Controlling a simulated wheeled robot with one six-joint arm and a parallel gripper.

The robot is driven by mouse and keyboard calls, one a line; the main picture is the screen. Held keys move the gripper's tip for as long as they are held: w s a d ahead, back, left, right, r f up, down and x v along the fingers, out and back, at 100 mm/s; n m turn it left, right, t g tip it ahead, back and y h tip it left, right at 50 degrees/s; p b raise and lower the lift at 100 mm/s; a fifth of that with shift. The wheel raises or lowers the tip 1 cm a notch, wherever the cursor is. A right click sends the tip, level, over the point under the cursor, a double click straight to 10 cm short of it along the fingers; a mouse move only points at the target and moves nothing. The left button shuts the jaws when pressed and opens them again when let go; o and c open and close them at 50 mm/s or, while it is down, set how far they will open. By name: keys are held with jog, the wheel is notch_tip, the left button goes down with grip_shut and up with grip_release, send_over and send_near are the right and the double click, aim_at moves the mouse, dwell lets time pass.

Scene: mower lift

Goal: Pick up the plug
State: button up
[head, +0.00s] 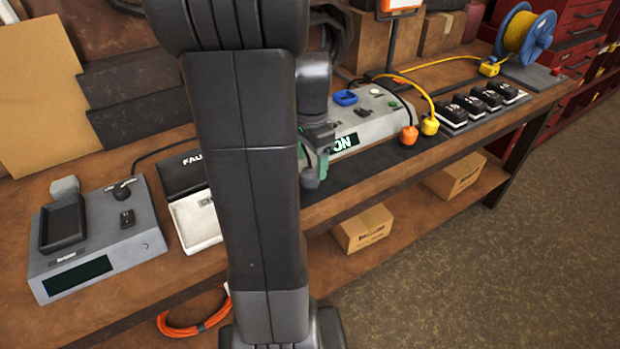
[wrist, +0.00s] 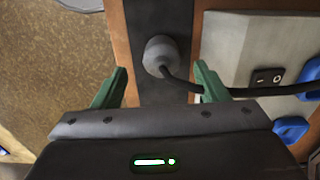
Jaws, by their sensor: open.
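A grey plug (wrist: 158,52) with a black cable (wrist: 225,93) sits on a dark strip of the bench in the wrist view. My gripper (wrist: 162,69) is open, with one green finger to each side of the plug; gaps show between plug and fingers. In the head view my gripper (head: 311,165) is low over the bench, beside a light grey unit (head: 375,122) with a lit display. My arm hides much of this area there, and I cannot clearly tell the grey plug from the gripper. An orange plug (head: 409,135) and a yellow plug (head: 430,125) are farther right.
The grey unit's switch (wrist: 267,78) and blue sockets are right of the plug in the wrist view. A charger box (head: 98,235) and an open case (head: 195,222) stand left. Several black blocks (head: 487,99) and a yellow reel (head: 522,38) are farther right.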

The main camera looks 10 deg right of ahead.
aim_at(311, 171)
notch_tip(311, 171, down, 5)
jog(key=shift+w+r, duration=0.1)
jog(key=c, duration=1.1)
